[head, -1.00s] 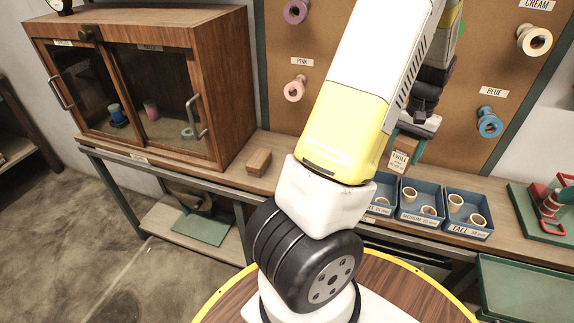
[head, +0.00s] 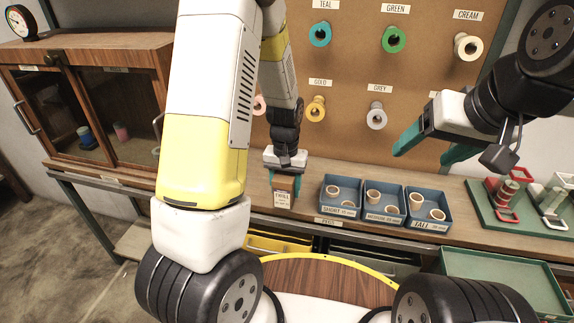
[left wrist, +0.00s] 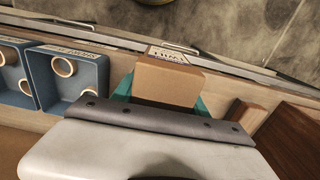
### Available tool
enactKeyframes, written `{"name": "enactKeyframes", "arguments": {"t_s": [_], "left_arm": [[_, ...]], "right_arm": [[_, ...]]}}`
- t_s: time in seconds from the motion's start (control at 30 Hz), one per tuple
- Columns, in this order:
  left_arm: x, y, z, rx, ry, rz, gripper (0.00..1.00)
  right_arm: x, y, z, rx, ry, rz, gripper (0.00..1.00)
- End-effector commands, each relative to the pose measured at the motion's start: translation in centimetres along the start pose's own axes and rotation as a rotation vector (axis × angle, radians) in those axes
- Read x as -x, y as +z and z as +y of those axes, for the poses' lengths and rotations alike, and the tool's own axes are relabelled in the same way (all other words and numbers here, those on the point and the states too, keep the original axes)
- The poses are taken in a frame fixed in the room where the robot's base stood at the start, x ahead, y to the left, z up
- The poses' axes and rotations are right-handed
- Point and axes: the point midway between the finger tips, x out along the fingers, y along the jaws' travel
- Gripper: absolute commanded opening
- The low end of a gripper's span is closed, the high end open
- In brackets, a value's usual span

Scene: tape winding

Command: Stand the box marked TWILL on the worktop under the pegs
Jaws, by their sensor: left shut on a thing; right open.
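The box marked TWILL (head: 283,198) is a small brown carton with a white label, held upright in the head view. My left gripper (head: 285,178) is shut on it from above, near the front of the worktop (head: 322,174), left of the blue bins. The box also shows in the left wrist view (left wrist: 168,84) between the green fingers, its label facing the front edge. I cannot tell whether its bottom touches the worktop. The pegs, such as the gold one (head: 315,109), are on the board behind. My right gripper (head: 428,154) is open and empty at the right.
Three blue bins with rings stand right of the box, marked SHORT (head: 341,196), MEDIUM (head: 384,204) and TALL (head: 428,209). A wooden cabinet (head: 140,60) is at the left. A green stand (head: 520,205) is further right.

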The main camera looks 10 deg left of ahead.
Motion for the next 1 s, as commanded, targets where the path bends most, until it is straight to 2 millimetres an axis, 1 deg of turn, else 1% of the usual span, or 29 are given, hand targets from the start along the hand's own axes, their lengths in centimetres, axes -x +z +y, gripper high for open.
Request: {"name": "enactKeyframes", "arguments": {"t_s": [0.03, 0.2, 0.33, 0.57, 0.7, 0.77, 0.83, 1.0], "left_arm": [[-0.2, -1.3, -0.7, 0.004, 0.000, 0.000, 0.05], [-0.6, -5.1, -2.3, 0.002, -0.001, 0.000, 0.05], [-0.7, -6.8, -3.0, 0.000, 0.000, 0.000, 0.05], [-0.9, -8.3, -3.6, 0.000, 0.000, -0.001, 0.05], [-3.3, -8.1, -3.6, -0.002, 0.000, -0.005, 0.05], [-4.0, -8.1, -3.6, -0.002, 0.000, -0.005, 0.05], [-4.4, -8.2, -3.6, -0.001, 0.000, -0.002, 0.05], [-4.3, -8.2, -3.5, -0.001, 0.000, 0.000, 0.05]], "right_arm": [[0.0, 0.0, 0.0, 0.000, 0.000, 0.000, 0.71], [0.0, 0.0, 0.0, 0.000, 0.000, 0.000, 0.71], [0.0, 0.0, 0.0, 0.000, 0.000, 0.000, 0.71], [0.0, 0.0, 0.0, 0.000, 0.000, 0.000, 0.71], [0.0, 0.0, 0.0, 0.000, 0.000, 0.000, 0.71], [0.0, 0.0, 0.0, 0.000, 0.000, 0.000, 0.71], [0.0, 0.0, 0.0, 0.000, 0.000, 0.000, 0.71], [0.0, 0.0, 0.0, 0.000, 0.000, 0.000, 0.71]]}}
